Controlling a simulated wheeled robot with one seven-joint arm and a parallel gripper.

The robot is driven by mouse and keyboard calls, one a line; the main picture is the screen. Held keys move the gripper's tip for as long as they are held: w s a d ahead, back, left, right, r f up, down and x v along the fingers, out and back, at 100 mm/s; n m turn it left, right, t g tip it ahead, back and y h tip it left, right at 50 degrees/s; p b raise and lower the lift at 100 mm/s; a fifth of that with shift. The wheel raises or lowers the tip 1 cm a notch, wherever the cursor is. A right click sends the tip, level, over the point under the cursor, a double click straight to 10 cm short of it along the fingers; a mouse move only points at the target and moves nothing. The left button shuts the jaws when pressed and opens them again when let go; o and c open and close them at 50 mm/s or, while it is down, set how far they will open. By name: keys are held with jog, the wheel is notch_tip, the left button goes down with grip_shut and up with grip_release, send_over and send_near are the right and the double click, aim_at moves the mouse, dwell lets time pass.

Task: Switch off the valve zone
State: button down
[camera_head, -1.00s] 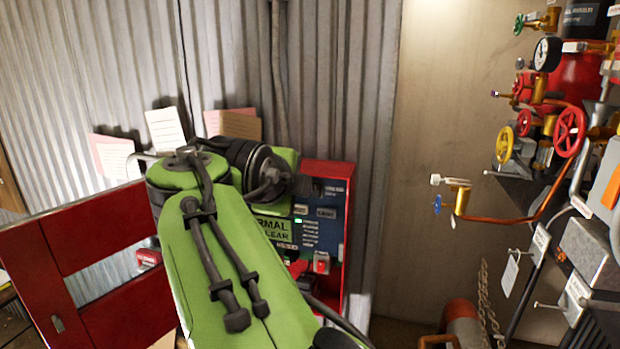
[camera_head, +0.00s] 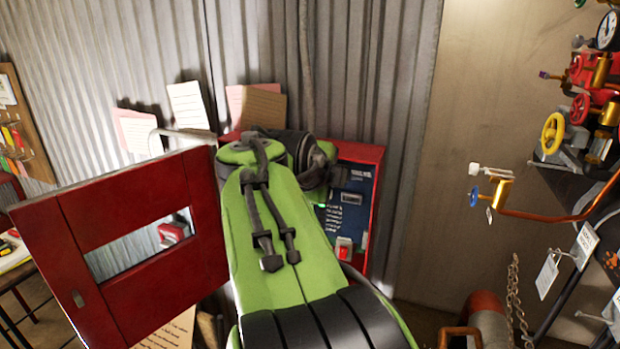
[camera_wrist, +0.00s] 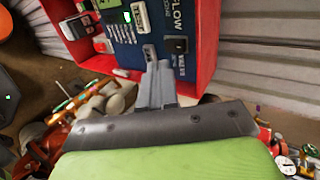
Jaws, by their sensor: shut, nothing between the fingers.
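A red cabinet (camera_head: 371,180) on the corrugated wall holds a blue control panel (camera_head: 352,190) with small labels, a green light and a red-and-white switch (camera_head: 344,248). My green arm hides the panel's left side in the head view. In the wrist view the blue panel (camera_wrist: 188,15) shows at a slant inside the red cabinet (camera_wrist: 206,45). It carries a pale bar-shaped part (camera_wrist: 142,17), a black square part (camera_wrist: 178,45) and a small slotted part (camera_wrist: 149,53). My gripper (camera_wrist: 157,70) is shut and empty, its tips just in front of the slotted part; contact cannot be told.
The red cabinet door (camera_head: 110,240) with a window stands open at left. Papers (camera_head: 187,105) are on the wall above. At right are a yellow handwheel (camera_head: 552,133), a copper pipe (camera_head: 540,216), tags and a chain (camera_head: 515,300).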

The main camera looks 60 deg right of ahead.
jog(key=x, duration=0.4)
jog(key=r+x, duration=0.1)
jog(key=shift+w+d+f+p, duration=0.1)
jog(key=shift+d+p, duration=0.1)
jog(key=shift+d, duration=0.1)
jog(key=shift+d+f+p, duration=0.15)
jog(key=shift+d+p, duration=0.05)
jog(key=shift+d, duration=0.15)
jog(key=shift+f, duration=0.1)
